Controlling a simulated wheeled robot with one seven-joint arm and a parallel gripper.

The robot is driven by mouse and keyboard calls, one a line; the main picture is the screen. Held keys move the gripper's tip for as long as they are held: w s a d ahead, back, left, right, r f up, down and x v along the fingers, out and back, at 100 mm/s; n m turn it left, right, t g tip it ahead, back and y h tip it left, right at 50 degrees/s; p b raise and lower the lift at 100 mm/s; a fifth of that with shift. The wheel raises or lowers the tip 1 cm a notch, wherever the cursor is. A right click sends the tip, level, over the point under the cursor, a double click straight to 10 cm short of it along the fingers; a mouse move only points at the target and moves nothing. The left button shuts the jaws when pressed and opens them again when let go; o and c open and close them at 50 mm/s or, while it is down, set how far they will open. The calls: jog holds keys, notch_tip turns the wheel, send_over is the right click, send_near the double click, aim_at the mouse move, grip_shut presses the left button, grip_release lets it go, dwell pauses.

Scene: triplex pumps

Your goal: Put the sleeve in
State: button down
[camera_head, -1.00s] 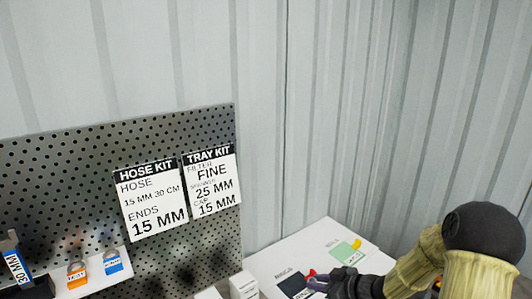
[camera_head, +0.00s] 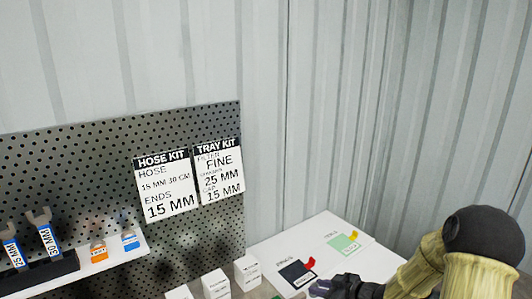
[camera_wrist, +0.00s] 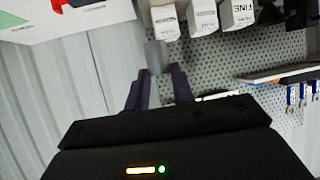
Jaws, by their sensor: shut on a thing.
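My gripper (camera_wrist: 157,82) is shut on a short grey cylinder (camera_wrist: 153,57) in the wrist view, which looks like the sleeve. The cylinder sticks out past the fingertips and its far end faces the pegboard side. In the head view my gripper (camera_head: 318,288) is low, at the front of the white table top (camera_head: 285,233), close beside a dark square card (camera_head: 297,272). The held part cannot be made out clearly there. No opening that takes the sleeve is recognisable in either view.
White boxes (camera_head: 247,272) stand in a row left of my gripper; they also show in the wrist view (camera_wrist: 203,15). A green card (camera_head: 344,243) lies farther back. A pegboard (camera_head: 70,165) carries two kit signs (camera_head: 166,185). Wrenches (camera_head: 48,238) and padlocks (camera_head: 99,251) are at left.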

jog(key=s+f+m+t+h+b, duration=0.1)
jog(key=s+f+m+h+b, duration=0.2)
jog(key=f, duration=1)
jog(key=s+f+m+t+h+b, duration=0.2)
jog(key=f+m+h, duration=0.3)
jog(key=f, duration=0.8)
jog(key=shift+s+m+h+b, duration=0.4)
jog(key=shift+s+m+b, duration=0.1)
jog(key=shift+s+b, duration=0.1)
